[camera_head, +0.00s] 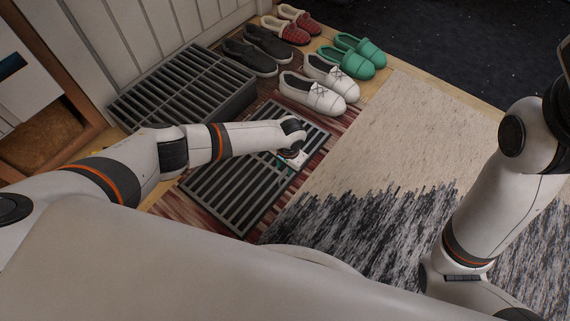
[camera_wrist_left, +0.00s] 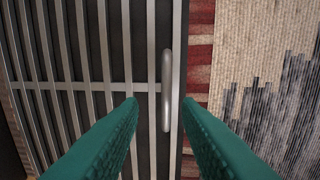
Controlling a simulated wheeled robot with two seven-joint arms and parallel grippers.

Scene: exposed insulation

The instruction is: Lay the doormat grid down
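A dark metal doormat grid (camera_head: 238,192) with parallel slats lies under my left forearm, over a red striped rug. In the left wrist view, its grey slats (camera_wrist_left: 88,60) fill the left half. A rounded metal handle (camera_wrist_left: 167,88) stands near the grid's right edge. My left gripper (camera_head: 291,160) is over the grid's right side. In the left wrist view, its green fingers (camera_wrist_left: 160,103) are apart, with the handle between them in the picture; I cannot tell whether they touch it. My right arm shows at the right, but its gripper is out of view.
A second, thicker slatted grid block (camera_head: 184,86) stands at the back left by the wall. White shoes (camera_head: 313,93), dark slip-ons (camera_head: 250,58), green slippers (camera_head: 352,60) and red slippers (camera_head: 290,25) lie behind. A beige and grey rug (camera_head: 385,155) is clear at the right.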

